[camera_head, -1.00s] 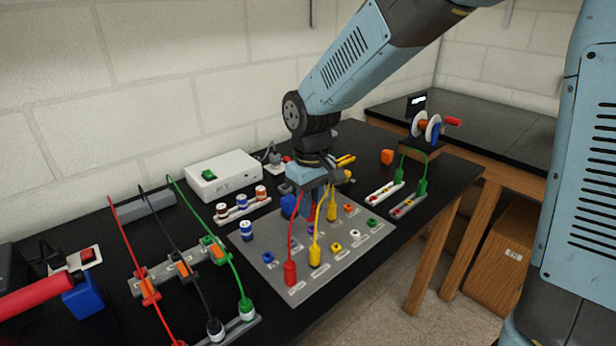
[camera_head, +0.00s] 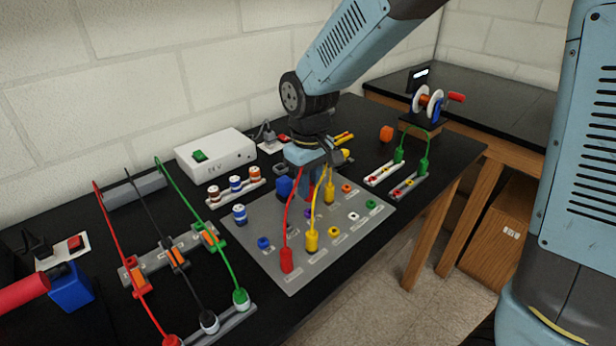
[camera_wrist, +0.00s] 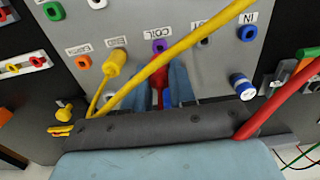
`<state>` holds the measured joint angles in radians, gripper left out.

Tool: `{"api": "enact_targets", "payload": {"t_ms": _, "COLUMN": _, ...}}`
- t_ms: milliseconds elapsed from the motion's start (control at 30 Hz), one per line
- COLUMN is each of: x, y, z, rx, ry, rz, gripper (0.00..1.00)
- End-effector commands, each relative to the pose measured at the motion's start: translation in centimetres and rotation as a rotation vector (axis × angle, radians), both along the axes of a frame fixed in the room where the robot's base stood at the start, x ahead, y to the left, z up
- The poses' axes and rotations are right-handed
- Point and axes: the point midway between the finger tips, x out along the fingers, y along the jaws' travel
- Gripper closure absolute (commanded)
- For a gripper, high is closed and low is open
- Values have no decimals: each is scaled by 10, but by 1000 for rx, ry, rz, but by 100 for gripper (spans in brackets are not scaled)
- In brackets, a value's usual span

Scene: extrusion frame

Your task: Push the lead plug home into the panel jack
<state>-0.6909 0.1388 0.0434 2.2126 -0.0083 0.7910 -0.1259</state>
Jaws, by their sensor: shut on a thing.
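My gripper (camera_head: 304,185) is over the back part of the grey jack panel (camera_head: 270,262). In the wrist view its blue fingers (camera_wrist: 165,86) are shut on a red lead plug (camera_wrist: 158,78), and only a strip of red shows between them. A purple jack (camera_wrist: 160,46) sits just beyond the fingertips in that view. The held plug's tip is hidden, so I cannot tell whether it is in a jack. The red lead (camera_head: 287,207) runs from the gripper down to a red plug (camera_head: 286,261) standing at the panel's front corner.
A yellow lead (camera_head: 318,207) arches close beside the gripper between two yellow plugs, one of them at the panel front (camera_head: 311,240). A white box (camera_head: 215,155) stands behind the panel. Red, black and green leads (camera_head: 175,257) stretch across the left. The panel's right part has clear space between jacks.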

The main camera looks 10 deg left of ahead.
Motion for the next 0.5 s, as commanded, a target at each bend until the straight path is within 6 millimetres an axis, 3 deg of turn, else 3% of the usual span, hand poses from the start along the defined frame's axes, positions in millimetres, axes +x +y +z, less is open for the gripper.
{"api": "enact_targets", "payload": {"t_ms": 500, "x": -1, "y": 0, "z": -35, "rx": -1, "ry": 1, "rz": 1, "gripper": 100}}
